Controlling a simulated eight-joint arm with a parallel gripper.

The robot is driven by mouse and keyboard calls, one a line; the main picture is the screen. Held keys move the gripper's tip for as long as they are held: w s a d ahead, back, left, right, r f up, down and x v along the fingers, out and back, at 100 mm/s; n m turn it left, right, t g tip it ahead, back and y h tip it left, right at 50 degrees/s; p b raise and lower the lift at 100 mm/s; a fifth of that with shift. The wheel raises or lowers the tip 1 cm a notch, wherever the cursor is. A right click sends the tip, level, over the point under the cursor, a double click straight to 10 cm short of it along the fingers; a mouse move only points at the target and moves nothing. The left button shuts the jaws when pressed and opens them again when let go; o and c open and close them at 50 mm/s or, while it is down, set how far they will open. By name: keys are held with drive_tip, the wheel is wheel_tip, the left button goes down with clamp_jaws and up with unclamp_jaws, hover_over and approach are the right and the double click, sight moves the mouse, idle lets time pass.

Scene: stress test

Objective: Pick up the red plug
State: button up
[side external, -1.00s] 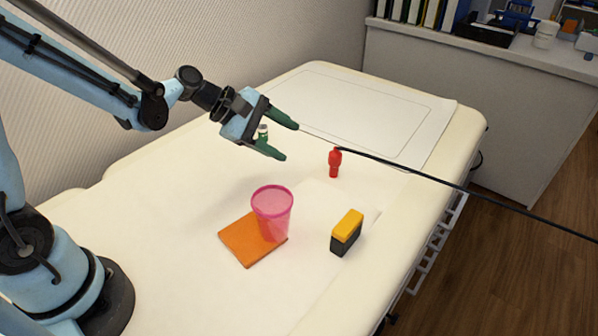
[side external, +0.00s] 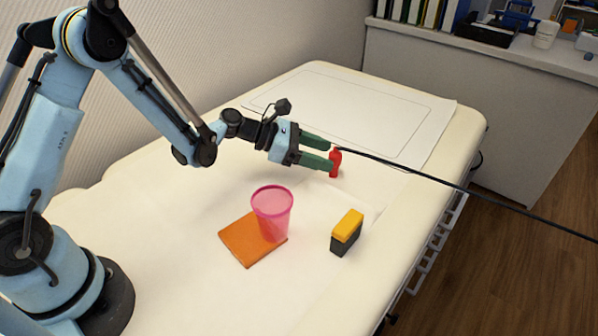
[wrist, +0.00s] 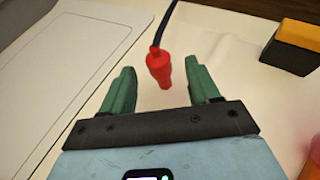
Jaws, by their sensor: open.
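The red plug (side external: 336,164) stands on the white table, with a black cable running from its top toward the right edge in the side view. My gripper (side external: 331,155) is open, its two green fingers pointing at the plug, and one fingertip overlaps part of the plug in the side view.
A pink translucent cup (side external: 272,212) stands on an orange square (side external: 240,246). A yellow and black block (side external: 346,232) stands right of it and shows at the wrist view's upper right (wrist: 292,46). The black cable (side external: 470,192) hangs past the table's right edge. An outlined white sheet (side external: 350,105) lies behind.

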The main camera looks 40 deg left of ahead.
drive_tip(key=shift+x, duration=2.8)
drive_tip(key=c, duration=1)
drive_tip(key=shift+c, duration=0.2)
drive_tip(key=shift+r, duration=0.1)
